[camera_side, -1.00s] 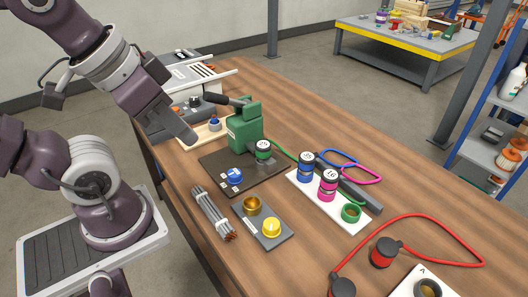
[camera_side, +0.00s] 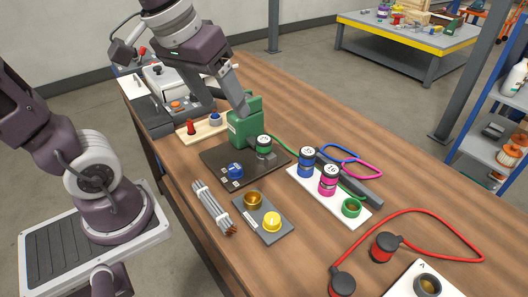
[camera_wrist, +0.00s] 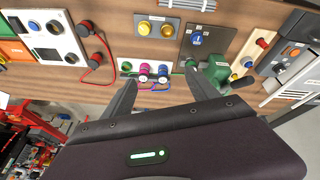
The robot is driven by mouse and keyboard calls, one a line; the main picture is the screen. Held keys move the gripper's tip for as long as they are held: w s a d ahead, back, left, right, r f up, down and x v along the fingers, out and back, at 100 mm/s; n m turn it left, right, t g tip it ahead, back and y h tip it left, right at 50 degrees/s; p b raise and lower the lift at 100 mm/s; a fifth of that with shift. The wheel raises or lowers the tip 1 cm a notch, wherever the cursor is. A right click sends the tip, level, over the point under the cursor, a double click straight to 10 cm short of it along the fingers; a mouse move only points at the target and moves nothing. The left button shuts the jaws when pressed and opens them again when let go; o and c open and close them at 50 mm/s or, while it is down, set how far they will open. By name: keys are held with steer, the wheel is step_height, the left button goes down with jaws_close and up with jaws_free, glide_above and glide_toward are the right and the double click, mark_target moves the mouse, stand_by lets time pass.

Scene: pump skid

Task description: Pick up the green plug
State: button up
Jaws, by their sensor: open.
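The green plug (camera_side: 263,144), with a dark body and pale top, stands upright on the dark plate (camera_side: 215,160), right beside the green pump block (camera_side: 243,125). A green cable runs from it to the right. The plug also shows in the wrist view (camera_wrist: 190,64), near the right fingertip in the picture. My gripper (camera_side: 245,110) is above the pump block, up and left of the plug in the side view. In the wrist view its fingers (camera_wrist: 160,77) are spread wide with nothing between them.
A white board (camera_side: 302,187) holds a blue plug (camera_side: 306,162), a magenta plug (camera_side: 328,180) and an empty green socket (camera_side: 351,208). A blue valve (camera_side: 235,170) sits on the dark plate. A grey plate with brass and yellow caps (camera_side: 272,222) stands in front.

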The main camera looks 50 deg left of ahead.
steer(key=w+a+f+n+g, duration=0.1)
steer(key=w+a+f+n, duration=0.15)
steer(key=w, duration=0.35)
steer(key=w+a+f+n+g, duration=0.1)
steer(key=w+a+f+n, duration=0.15)
steer(key=w, duration=0.25)
steer(key=n+g, duration=0.2)
steer(key=n, duration=0.5)
glide_above(264, 139)
step_height(264, 139, down, 15)
steer(key=shift+w+d+r, duration=0.1)
steer(key=shift+w, duration=0.05)
step_height(264, 139, down, 8)
steer(key=shift+f, duration=0.1)
jaws_close()
step_height(264, 139, up, 10)
steer(key=shift+r, duration=0.1)
